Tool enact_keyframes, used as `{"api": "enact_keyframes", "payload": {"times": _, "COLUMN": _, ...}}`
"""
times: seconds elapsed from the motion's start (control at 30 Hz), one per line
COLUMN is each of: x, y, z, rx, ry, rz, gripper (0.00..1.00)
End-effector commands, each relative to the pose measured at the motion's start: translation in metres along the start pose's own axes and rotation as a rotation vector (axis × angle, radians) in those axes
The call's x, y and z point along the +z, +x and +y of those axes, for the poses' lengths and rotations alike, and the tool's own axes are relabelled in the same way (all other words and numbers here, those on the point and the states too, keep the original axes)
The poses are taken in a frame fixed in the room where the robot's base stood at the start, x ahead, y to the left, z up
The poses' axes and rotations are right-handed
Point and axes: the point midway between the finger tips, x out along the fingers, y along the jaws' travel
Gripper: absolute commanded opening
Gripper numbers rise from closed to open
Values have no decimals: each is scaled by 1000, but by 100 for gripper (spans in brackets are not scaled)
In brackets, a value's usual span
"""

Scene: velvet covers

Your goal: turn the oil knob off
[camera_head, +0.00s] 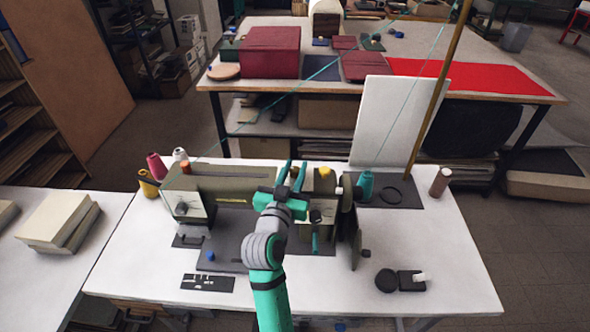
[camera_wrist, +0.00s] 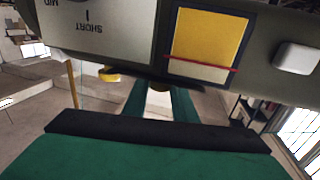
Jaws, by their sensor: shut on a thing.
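The olive-grey sewing machine (camera_head: 235,186) stands on the white table. My gripper (camera_head: 291,174) is at the top of its right part, with its two green fingers pointing away from me. In the wrist view, the fingers (camera_wrist: 158,104) reach up to a dark round part, apparently the oil knob (camera_wrist: 157,84), beside the machine body. The fingers are shut on it, though their tips are mostly hidden. A yellow window with a red line (camera_wrist: 205,38) is on the machine body just above right of the fingers. The knob's turned position cannot be made out.
A yellow knob (camera_head: 325,172) and a teal thread cone (camera_head: 366,183) stand to the right of the gripper. A thin tan pole (camera_head: 437,95) and white board (camera_head: 387,115) rise behind. The table's right front is mostly clear, except for a black pedal-like item (camera_head: 410,281).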

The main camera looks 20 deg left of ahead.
Motion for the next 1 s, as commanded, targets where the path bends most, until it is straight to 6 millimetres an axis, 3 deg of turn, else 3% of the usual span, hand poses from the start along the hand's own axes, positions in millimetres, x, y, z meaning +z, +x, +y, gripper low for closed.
{"api": "enact_keyframes", "payload": {"times": 0.7, "x": 0, "y": 1, "z": -2, "rx": 523, "ry": -1, "rz": 0, "gripper": 2}}
{"api": "enact_keyframes", "payload": {"times": 1.0, "x": 1, "y": 1, "z": -1, "rx": 668, "ry": -1, "rz": -1, "gripper": 2}}
